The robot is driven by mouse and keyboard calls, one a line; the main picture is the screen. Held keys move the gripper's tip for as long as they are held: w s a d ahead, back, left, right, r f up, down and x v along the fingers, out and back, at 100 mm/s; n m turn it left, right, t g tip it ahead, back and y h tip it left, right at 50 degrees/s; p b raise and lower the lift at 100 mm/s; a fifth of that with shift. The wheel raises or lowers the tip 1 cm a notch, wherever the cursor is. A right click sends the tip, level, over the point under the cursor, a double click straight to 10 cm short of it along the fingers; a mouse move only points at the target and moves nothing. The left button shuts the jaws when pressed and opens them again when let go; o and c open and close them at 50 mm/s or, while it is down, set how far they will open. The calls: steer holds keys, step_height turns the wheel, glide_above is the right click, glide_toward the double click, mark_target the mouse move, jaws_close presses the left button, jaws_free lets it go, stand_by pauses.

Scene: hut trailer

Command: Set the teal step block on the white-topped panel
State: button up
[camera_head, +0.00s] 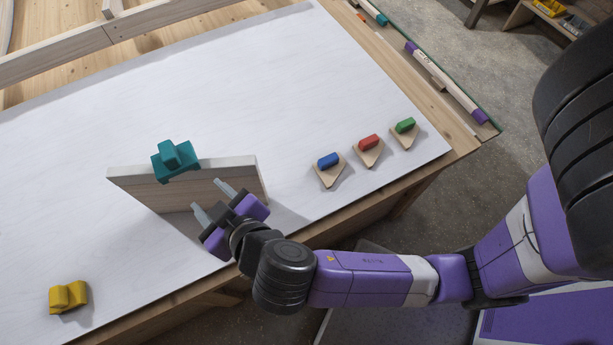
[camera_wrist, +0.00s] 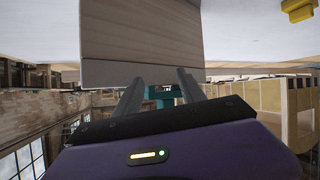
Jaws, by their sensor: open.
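The teal step block (camera_head: 175,161) sits on the top edge of an upright wooden board (camera_head: 155,190), left of the edge's middle. The board stands on the broad white-topped panel (camera_head: 245,100). My gripper (camera_head: 210,197) is open and empty, in front of the board's near face and lower right of the block. In the wrist view the scene looks upside down. The board (camera_wrist: 140,35) fills the upper middle there. Part of the teal block (camera_wrist: 160,92) shows past the board's edge, between my fingers (camera_wrist: 161,82). I cannot tell whether a finger touches the board.
A yellow block (camera_head: 68,297) lies on the panel at the lower left. Blue (camera_head: 328,160), red (camera_head: 368,142) and green (camera_head: 405,125) pieces sit on small wooden pads at the right. Wooden beams (camera_head: 60,55) run along the back left. The panel's middle is clear.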

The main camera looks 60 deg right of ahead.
steer(key=s+d+f+n+y, duration=0.1)
steer(key=s+f+n+y, duration=0.25)
steer(key=s, duration=0.75)
steer(key=s+d+r+m+t, duration=0.1)
steer(key=s+d+r+t, duration=0.2)
steer(key=s+r, duration=0.5)
steer(key=d+v, duration=0.1)
steer(key=v, duration=0.3)
steer(key=shift+s+f, duration=0.2)
steer(key=shift+s, duration=0.2)
steer(key=shift+m+y, duration=0.25)
